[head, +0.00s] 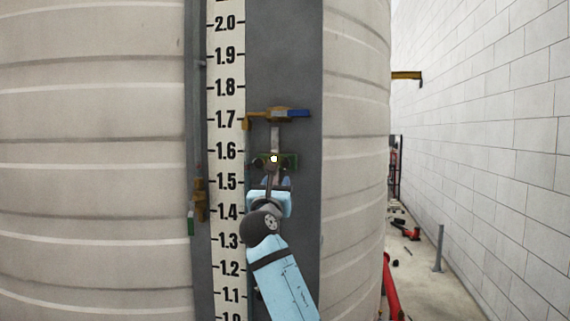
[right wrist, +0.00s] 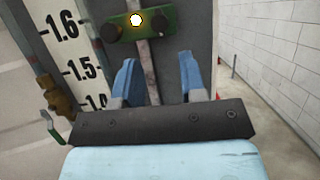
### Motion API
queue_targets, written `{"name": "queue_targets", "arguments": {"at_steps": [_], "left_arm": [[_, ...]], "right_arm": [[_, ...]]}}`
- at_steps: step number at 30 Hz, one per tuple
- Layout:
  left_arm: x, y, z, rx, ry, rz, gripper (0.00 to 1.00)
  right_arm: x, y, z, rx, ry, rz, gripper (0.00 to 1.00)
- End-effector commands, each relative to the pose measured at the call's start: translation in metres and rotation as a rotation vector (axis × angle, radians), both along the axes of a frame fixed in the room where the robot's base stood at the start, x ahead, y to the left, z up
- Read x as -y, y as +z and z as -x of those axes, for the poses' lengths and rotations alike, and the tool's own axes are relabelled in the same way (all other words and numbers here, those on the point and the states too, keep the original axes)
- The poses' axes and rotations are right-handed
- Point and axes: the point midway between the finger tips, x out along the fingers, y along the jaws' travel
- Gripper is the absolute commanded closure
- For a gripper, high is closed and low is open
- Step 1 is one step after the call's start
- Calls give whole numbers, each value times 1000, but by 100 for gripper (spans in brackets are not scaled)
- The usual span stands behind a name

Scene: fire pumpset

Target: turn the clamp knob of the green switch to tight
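The green switch (head: 287,156) is a small green bar on a thin vertical rod, in front of the grey panel beside the scale at about 1.6. It also shows at the top of the right wrist view (right wrist: 122,20). A white round spot (right wrist: 136,20) sits at its middle, with a dark knob (right wrist: 110,33) on its left and another dark knob (right wrist: 160,23) on its right. I cannot tell either knob's setting. My right gripper (right wrist: 158,70) is open and empty, its two blue fingers apart below the switch, apparently not touching it. My left gripper is out of view.
Above the switch is a brass valve with a blue handle (head: 298,113). A brass valve (head: 200,200) hangs on a pipe left of the white scale (head: 226,70). The ribbed tank (head: 95,150) stands behind.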

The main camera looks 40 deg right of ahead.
Motion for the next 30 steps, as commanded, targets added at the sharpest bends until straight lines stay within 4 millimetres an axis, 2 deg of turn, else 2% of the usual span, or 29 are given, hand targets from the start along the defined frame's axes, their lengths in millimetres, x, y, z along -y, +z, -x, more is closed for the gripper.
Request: {"name": "queue_targets", "arguments": {"at_steps": [1, 9, 15, 28, 29, 30], "left_arm": [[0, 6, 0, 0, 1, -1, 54], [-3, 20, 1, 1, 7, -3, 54], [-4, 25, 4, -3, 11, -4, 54], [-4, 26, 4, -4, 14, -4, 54], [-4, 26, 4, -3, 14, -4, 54], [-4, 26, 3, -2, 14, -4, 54]], "right_arm": [[8, 8, -7, 0, -1, 1, 62], [48, 30, -41, -1, 0, -1, 62], [68, 39, -59, -1, 1, -1, 62], [76, 41, -66, 1, 4, 0, 62], [76, 41, -66, 1, 4, 0, 64], [76, 41, -66, 1, 4, 0, 73]]}}
